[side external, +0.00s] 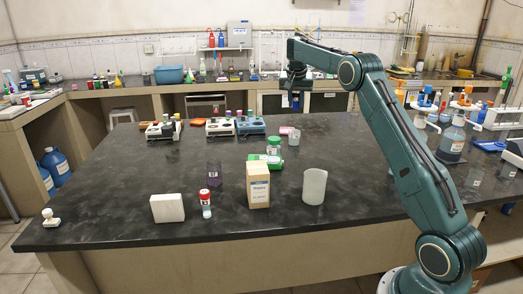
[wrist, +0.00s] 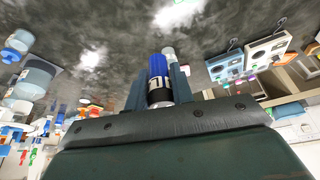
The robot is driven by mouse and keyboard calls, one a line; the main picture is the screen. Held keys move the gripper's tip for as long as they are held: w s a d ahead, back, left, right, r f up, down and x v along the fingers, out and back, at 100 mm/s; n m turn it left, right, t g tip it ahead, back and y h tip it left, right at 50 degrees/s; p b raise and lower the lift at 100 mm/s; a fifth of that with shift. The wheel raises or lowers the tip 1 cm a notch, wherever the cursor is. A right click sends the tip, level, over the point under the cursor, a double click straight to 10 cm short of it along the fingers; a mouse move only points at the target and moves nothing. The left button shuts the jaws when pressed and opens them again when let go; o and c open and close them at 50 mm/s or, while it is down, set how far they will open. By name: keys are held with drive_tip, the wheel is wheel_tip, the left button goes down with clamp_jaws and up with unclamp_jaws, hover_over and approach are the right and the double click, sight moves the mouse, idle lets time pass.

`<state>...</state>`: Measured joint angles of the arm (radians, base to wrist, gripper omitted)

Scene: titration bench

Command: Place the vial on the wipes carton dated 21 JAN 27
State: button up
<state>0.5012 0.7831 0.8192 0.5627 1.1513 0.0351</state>
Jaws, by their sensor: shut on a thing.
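My gripper (wrist: 160,88) is shut on a vial with a blue cap (wrist: 158,66) and a dark band bearing a white mark, seen between the two fingers in the wrist view. In the side view my gripper (side external: 295,98) is raised over the far part of the dark bench, with the vial too small to make out clearly. A tan and white carton (side external: 258,187) stands upright at the front middle of the bench. Its printing is too small to read, so I cannot tell its date. A plain white box (side external: 167,208) stands to its left.
A red-capped bottle (side external: 205,205) and a dark purple container (side external: 214,175) stand left of the tan carton. A whitish cylinder (side external: 314,187) stands right of it. A green-capped bottle (side external: 273,146) is behind.

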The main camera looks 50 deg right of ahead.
drive_tip(key=s+a+r+n+t+y, duration=0.1)
drive_tip(key=a+r+n, duration=0.3)
drive_tip(key=a, duration=0.8)
drive_tip(key=s+a+r+n+t+y, duration=0.1)
drive_tip(key=a+r+n, duration=0.4)
drive_tip(key=a, duration=0.8)
drive_tip(key=shift+s+y, duration=0.15)
drive_tip(key=shift+y, duration=0.25)
hover_over(254, 165)
drive_tip(key=s, duration=0.2)
drive_tip(key=f, duration=1.5)
drive_tip(key=shift+w+a+f, duration=0.15)
drive_tip(key=shift+a+f, duration=0.05)
drive_tip(key=shift+f, duration=0.1)
drive_tip(key=shift+f, duration=0.1)
drive_tip(key=shift+f, duration=2.05)
drive_tip(key=shift+f, duration=0.1)
